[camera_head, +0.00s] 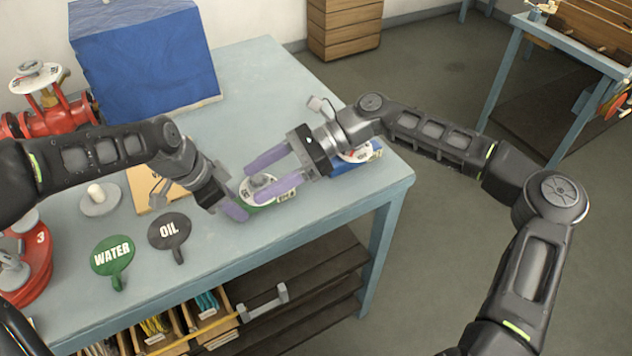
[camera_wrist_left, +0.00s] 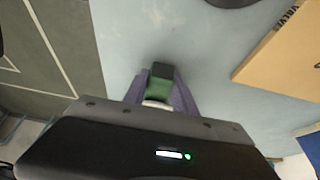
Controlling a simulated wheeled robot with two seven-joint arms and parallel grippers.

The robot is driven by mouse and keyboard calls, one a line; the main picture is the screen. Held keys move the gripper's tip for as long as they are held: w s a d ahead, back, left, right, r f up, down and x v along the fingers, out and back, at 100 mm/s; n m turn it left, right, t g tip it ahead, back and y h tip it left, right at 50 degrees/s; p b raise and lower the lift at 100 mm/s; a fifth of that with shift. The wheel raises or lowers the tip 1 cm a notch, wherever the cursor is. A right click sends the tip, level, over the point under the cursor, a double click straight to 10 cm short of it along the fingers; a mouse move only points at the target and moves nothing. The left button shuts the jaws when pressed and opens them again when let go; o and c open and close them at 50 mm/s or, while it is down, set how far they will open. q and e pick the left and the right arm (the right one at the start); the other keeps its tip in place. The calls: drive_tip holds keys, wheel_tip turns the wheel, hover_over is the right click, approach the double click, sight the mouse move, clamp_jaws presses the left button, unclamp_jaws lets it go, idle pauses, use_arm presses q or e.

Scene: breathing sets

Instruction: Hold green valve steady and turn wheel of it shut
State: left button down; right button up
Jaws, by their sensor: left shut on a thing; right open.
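The green valve (camera_head: 262,204) stands on the bench near its front edge, with a white handwheel (camera_head: 259,184) on top. My left gripper (camera_head: 238,207) is shut on the green valve's left end. The left wrist view shows the green body (camera_wrist_left: 159,88) and its black end (camera_wrist_left: 162,70) between the purple fingers (camera_wrist_left: 163,92). My right gripper (camera_head: 254,181) is open. Its two purple fingers reach in from the right on either side of the handwheel, above the body. Whether they touch the wheel, I cannot tell.
A red valve (camera_head: 62,117) and a blue box (camera_head: 145,55) stand at the back left. The WATER sign (camera_head: 112,256), OIL sign (camera_head: 169,231) and a pegged grey disc (camera_head: 100,203) lie left.

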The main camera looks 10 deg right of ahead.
sight(256, 178)
drive_tip(key=d+f+m+t+y, duration=0.1)
drive_tip(key=d+t, duration=0.1)
drive_tip(key=d, duration=0.1)
drive_tip(key=d+f+m+t+y, duration=0.1)
drive_tip(key=d, duration=0.2)
drive_tip(key=d+f+m+t+y, duration=0.1)
drive_tip(key=d+t, duration=0.1)
drive_tip(key=d, duration=0.1)
drive_tip(key=shift+s+f+t+y, duration=0.1)
drive_tip(key=shift+s+t+y, duration=0.05)
drive_tip(key=shift+t+y, duration=0.15)
drive_tip(key=shift+d+f+m+t, duration=0.35)
drive_tip(key=shift+d+m+t, duration=0.15)
drive_tip(key=shift+d+t, duration=0.25)
drive_tip(key=shift+a, duration=0.15)
